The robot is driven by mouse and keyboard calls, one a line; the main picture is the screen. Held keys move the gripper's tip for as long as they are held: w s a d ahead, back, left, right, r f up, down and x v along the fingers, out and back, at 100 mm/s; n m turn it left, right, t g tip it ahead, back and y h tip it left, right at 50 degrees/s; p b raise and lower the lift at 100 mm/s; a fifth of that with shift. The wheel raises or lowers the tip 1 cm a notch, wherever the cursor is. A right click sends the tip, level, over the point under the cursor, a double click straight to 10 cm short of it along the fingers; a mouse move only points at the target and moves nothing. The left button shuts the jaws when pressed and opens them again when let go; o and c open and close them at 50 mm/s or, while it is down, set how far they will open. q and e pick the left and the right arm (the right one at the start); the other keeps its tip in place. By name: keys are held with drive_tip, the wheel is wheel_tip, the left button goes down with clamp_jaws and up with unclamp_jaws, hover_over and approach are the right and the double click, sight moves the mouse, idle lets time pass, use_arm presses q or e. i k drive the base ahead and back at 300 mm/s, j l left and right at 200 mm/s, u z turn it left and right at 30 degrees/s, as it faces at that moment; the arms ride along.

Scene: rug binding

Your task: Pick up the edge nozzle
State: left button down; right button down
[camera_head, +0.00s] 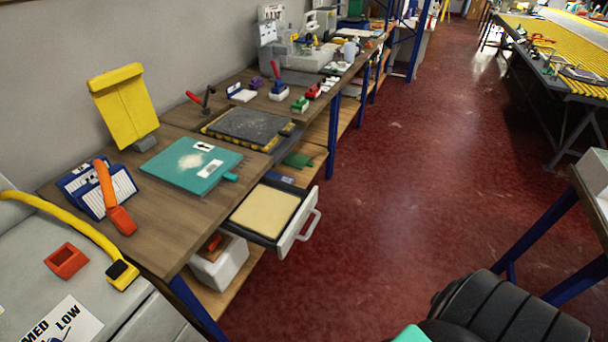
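I cannot tell for certain which thing is the edge nozzle. An orange-red block with a rectangular opening (66,261) lies on the grey machine top at the lower left. Close to its right, a yellow hose (60,212) ends in a yellow head with a black square face (122,271). An orange, long-handled tool (113,203) leans against a blue rack with white slats (97,191) on the wooden bench. Nothing holds any of these. Neither of my grippers shows in the head view.
An open drawer with a cream-coloured base (264,211) juts from the bench (155,237) into the aisle. A teal board (191,163) and dark mat (240,127) lie on the benches. A yellow stand (124,104) rises behind. The red floor (400,200) is clear.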

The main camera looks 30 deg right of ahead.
sight(122, 274)
drive_tip(key=l+z, duration=0.15)
drive_tip(key=z, duration=0.85)
drive_tip(key=u, duration=1.65)
drive_tip(key=i, duration=0.05)
